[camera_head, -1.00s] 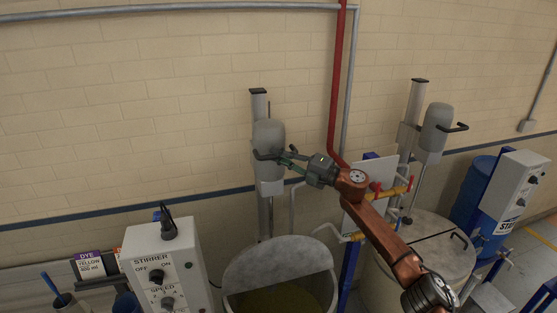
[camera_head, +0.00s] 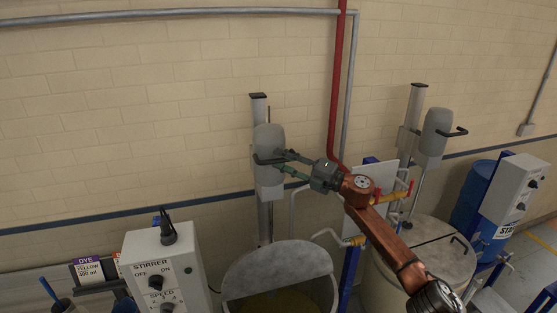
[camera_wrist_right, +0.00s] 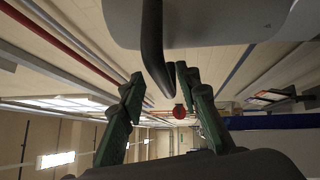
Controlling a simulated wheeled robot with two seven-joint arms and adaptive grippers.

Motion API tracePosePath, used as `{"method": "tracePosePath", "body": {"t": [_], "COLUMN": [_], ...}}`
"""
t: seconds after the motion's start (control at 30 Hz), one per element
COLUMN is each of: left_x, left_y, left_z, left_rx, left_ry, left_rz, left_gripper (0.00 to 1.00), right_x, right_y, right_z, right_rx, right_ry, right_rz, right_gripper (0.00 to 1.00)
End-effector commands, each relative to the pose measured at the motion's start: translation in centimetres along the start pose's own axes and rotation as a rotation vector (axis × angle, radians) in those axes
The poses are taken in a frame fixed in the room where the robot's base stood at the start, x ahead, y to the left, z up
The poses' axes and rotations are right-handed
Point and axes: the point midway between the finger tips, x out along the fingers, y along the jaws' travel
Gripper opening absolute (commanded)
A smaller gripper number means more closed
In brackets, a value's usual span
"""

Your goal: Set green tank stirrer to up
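A grey stirrer motor (camera_head: 269,141) hangs on an upright post (camera_head: 259,108) behind a tank (camera_head: 277,262) with a half lid. The liquid in that tank looks dark yellow-green. A black handle (camera_head: 268,160) sticks out from the motor's sides. My right gripper (camera_head: 284,162) is at the handle's right end, its two green fingers spread. In the right wrist view, the black handle bar (camera_wrist_right: 153,45) comes down between the open fingers (camera_wrist_right: 160,85); I cannot tell whether they touch it. My left gripper is not in view.
A second stirrer (camera_head: 435,133) stands over a lidded tank (camera_head: 437,262) at the right. A STIRRER control box (camera_head: 163,268) with knobs is at the lower left.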

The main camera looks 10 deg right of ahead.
Motion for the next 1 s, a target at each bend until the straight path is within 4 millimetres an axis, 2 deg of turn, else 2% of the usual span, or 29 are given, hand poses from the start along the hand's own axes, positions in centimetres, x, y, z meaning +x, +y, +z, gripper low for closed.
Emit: {"method": "tracePosePath", "body": {"t": [0.3, 0.5, 0.7, 1.0], "left_x": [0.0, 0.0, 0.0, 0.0], "left_y": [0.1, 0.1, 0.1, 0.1], "left_z": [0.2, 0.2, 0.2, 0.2], "left_rx": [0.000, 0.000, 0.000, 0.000], "left_ry": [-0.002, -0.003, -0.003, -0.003], "left_rz": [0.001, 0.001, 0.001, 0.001], "left_gripper": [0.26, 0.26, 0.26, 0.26], "right_x": [-6.7, -9.6, -10.6, -10.6], "right_y": [-0.1, 0.0, 0.1, -0.2], "right_z": [0.1, 0.0, 0.0, -0.1], "right_rx": [-0.001, 0.001, 0.000, 0.005], "right_ry": [-0.002, -0.001, 0.000, -0.002], "right_rz": [-0.002, 0.000, 0.001, 0.003], "right_gripper": [0.30, 0.30, 0.30, 0.30]}}
